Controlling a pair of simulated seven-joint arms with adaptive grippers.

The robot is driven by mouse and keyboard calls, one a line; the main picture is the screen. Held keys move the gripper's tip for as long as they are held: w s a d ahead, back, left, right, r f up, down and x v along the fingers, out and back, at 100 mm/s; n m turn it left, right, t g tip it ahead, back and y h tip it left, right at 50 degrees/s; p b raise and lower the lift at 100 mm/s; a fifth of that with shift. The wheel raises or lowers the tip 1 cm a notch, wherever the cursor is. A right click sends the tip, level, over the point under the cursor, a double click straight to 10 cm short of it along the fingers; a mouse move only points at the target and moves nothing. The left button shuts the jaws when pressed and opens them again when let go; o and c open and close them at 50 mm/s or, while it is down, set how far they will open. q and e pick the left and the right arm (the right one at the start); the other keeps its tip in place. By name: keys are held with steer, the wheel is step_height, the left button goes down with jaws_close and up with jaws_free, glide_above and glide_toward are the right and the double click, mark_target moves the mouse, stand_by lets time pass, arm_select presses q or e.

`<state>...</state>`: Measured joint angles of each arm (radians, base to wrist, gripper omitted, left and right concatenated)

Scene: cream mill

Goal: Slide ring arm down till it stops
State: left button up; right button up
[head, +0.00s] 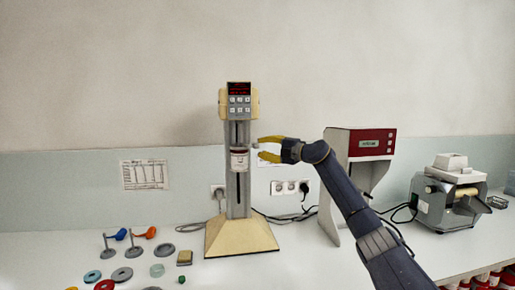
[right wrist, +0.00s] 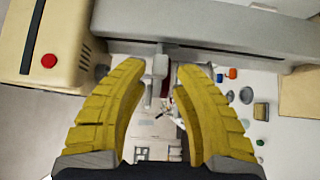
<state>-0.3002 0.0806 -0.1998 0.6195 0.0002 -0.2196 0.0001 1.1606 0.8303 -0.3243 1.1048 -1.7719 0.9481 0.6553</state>
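The mill (head: 238,190) stands upright with a grey slotted column on a cream base. A white cup-like part with a dark rim (head: 239,160) sits partway down the column. A small grey piece, apparently the ring arm (head: 255,146), sticks out to the right of the column just above it. My right gripper (head: 262,147) is open, its yellow fingers pointing left, one above and one below this piece. In the right wrist view the grey ring arm (right wrist: 159,66) lies between the open fingertips, with gaps visible on both sides. My left gripper is not in view.
A red-and-grey device (head: 361,150) stands right of the mill, behind my right arm. A grey machine (head: 448,203) is at far right. Discs, stands and small parts (head: 122,274) lie at front left. Cables run behind the base.

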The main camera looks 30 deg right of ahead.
steer(key=v, duration=0.8)
steer(key=shift+s, duration=0.1)
